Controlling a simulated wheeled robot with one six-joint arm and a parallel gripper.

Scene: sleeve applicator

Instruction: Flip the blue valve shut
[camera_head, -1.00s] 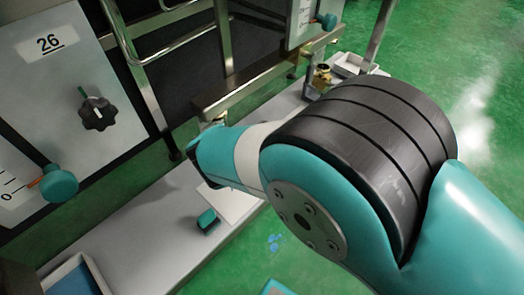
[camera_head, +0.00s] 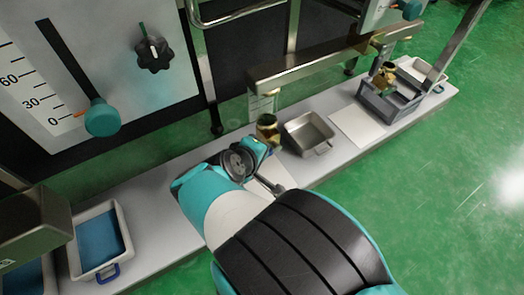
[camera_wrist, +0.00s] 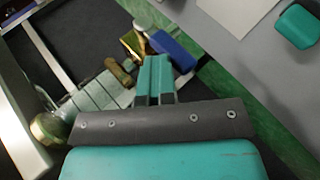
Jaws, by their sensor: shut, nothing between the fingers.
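The blue valve handle (camera_wrist: 172,48) shows in the wrist view as a short blue bar beside a brass valve body (camera_wrist: 134,42). My gripper (camera_wrist: 156,62) has its teal fingers together with nothing between them. The fingertips lie just beside the blue handle in the picture; I cannot tell whether they touch it. In the head view the brass valve (camera_head: 267,126) hangs below the metal rail, with my gripper just in front and below, partly hidden behind my wrist. Most of the blue handle is hidden there.
A metal rail (camera_head: 312,64) runs above the valve. On the grey bench stand a metal tray (camera_head: 309,131), a grey crate (camera_head: 388,103) and a white tray with blue lining (camera_head: 100,244). A teal block (camera_wrist: 297,27) shows in the wrist view. A panel (camera_head: 100,60) stands left.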

